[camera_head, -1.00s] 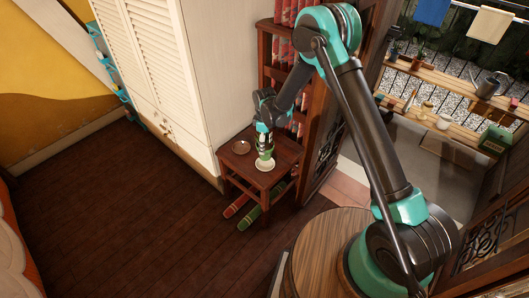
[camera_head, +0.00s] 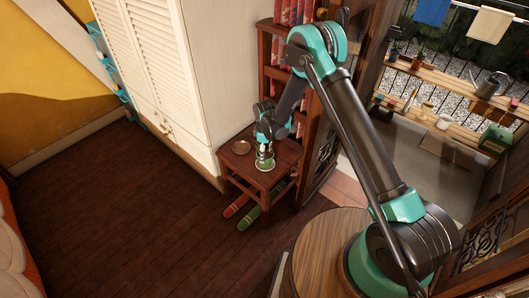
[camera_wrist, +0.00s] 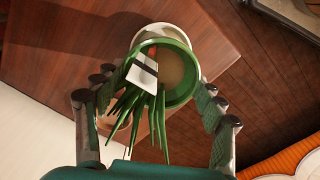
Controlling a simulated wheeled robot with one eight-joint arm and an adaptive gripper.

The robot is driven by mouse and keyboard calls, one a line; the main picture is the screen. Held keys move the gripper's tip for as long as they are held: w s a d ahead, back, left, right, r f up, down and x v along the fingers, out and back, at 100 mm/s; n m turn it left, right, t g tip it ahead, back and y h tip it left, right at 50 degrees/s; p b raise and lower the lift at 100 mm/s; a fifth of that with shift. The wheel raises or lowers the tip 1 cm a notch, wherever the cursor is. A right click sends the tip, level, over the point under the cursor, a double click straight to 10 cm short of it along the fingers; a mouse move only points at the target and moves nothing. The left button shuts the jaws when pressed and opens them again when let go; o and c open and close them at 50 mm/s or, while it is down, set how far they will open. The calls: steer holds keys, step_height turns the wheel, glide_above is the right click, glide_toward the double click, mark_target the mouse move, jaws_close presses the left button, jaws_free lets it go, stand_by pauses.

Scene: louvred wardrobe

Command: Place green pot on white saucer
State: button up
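The green pot (camera_wrist: 183,94) holds a plant with long green leaves and a white tag. In the head view the pot (camera_head: 264,160) is upright on the white saucer (camera_head: 264,169), on the small wooden table. In the wrist view the saucer (camera_wrist: 150,33) shows partly behind the pot's rim, and the rest of it is hidden. My gripper (camera_wrist: 158,82) is around the pot, one finger on each side. The right fingertip is close against the rim. The left one is beside it, and whether it touches is unclear. The head view shows my gripper (camera_head: 264,143) low over the pot.
A brown round dish (camera_head: 240,147) lies on the wooden table (camera_head: 275,181), left of the pot. The louvred wardrobe (camera_head: 165,70) stands left of the table and a bookshelf (camera_head: 267,50) behind it. Red and green rolls (camera_head: 248,218) lie on the floor below.

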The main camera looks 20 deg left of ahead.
steer(key=o, duration=0.3)
step_height(320, 180, up, 12)
steer(key=shift+r, duration=0.15)
stand_by(0.5)
stand_by(1.3)
